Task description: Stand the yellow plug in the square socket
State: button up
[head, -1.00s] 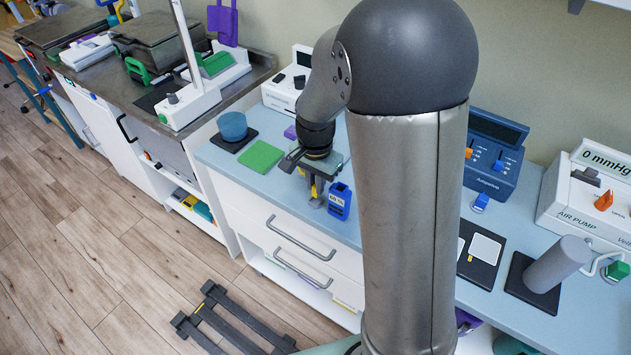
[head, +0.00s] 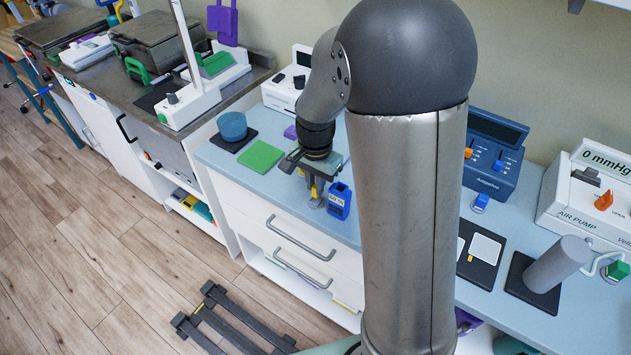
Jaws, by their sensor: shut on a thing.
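My gripper (head: 316,188) points down over the blue-grey counter, just left of a blue bottle-like item. It is shut on the yellow plug (head: 314,191), of which only a small yellow part shows between the fingers. A small grey piece (head: 317,202) shows right under the fingers. It may be the square socket, but I cannot make out its opening. I cannot tell whether the plug touches it or is in it. The gripper and wrist hide most of this spot.
The blue item (head: 339,201) stands close to the right of my gripper. A green square pad (head: 260,156) and a blue round pot (head: 232,126) lie to the left. A blue device (head: 494,155) and a grey cylinder (head: 557,264) stand on the counter further right.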

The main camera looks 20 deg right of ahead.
jog(key=shift+f+b, duration=0.75)
jog(key=shift+f, duration=0.35)
dwell(0.3)
jog(key=o, duration=1.3)
jog(key=shift+r, duration=0.15)
jog(key=shift+r+p, duration=2.65)
jog(key=shift+r, duration=0.75)
